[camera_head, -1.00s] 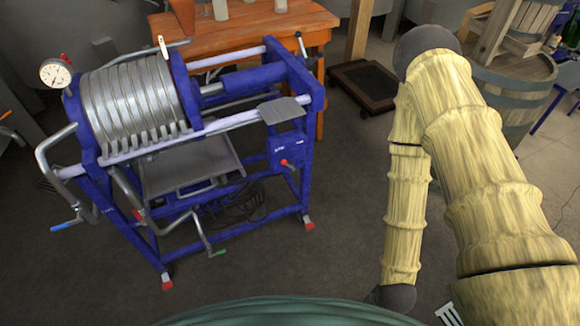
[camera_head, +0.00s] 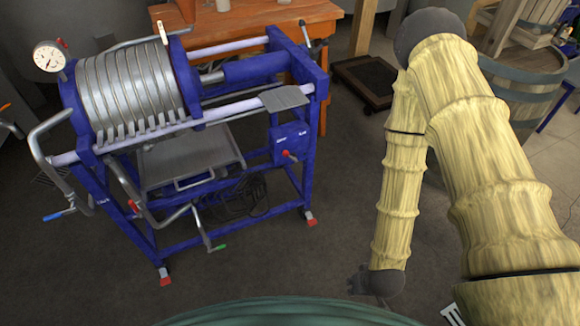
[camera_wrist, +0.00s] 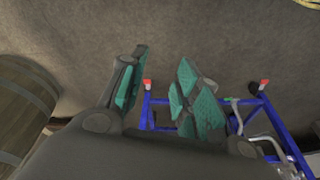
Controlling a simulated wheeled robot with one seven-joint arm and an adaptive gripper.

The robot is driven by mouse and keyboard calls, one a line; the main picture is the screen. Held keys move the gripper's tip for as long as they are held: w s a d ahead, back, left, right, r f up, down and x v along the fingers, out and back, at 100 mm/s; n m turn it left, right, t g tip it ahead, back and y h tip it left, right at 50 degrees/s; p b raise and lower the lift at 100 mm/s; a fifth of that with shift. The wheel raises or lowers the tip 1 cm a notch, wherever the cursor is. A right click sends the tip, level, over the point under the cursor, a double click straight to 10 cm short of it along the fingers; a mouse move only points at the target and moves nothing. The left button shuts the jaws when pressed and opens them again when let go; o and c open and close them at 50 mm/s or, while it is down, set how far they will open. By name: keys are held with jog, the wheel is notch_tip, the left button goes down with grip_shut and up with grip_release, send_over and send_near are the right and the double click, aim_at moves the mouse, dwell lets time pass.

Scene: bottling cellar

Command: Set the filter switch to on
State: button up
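The filter (camera_head: 130,95) is a machine with a blue frame and a stack of grey plates, left of centre in the head view. On its right side is a blue switch box (camera_head: 289,139) with small white labels. The switch (camera_head: 287,154) on it has a red part; its setting is too small to read. In the wrist view my gripper (camera_wrist: 160,92) is open and empty, with teal-padded fingers apart. The blue frame (camera_wrist: 170,101) shows beyond and beside the fingers, out of contact as far as I can see. The switch is not recognisable in the wrist view.
A pressure gauge (camera_head: 48,56) and crank handles stick out on the filter's left. A wooden table (camera_head: 240,28) stands behind it. A dark low platform (camera_head: 366,82) and a barrel (camera_head: 525,105) are at the back right.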

jog(key=w+a+f+n+t+b, duration=0.1)
jog(key=w+a+f+t+b, duration=0.15)
jog(key=w, duration=0.35)
jog(key=w+a+f+n+t+b, duration=0.1)
jog(key=w+a+t+b, duration=0.1)
jog(key=w+b, duration=0.3)
jog(key=n+t+y+b, duration=0.3)
jog(key=n+t+b, duration=0.5)
jog(key=b, duration=1)
send_near(289, 157)
jog(key=w, duration=0.2)
jog(key=w+a+f+m+t+b, duration=0.1)
jog(key=w, duration=0.2)
jog(key=w+a+f+m+t, duration=0.1)
jog(key=w, duration=0.2)
jog(key=shift+w, duration=0.1)
jog(key=shift+c, duration=0.2)
grip_shut()
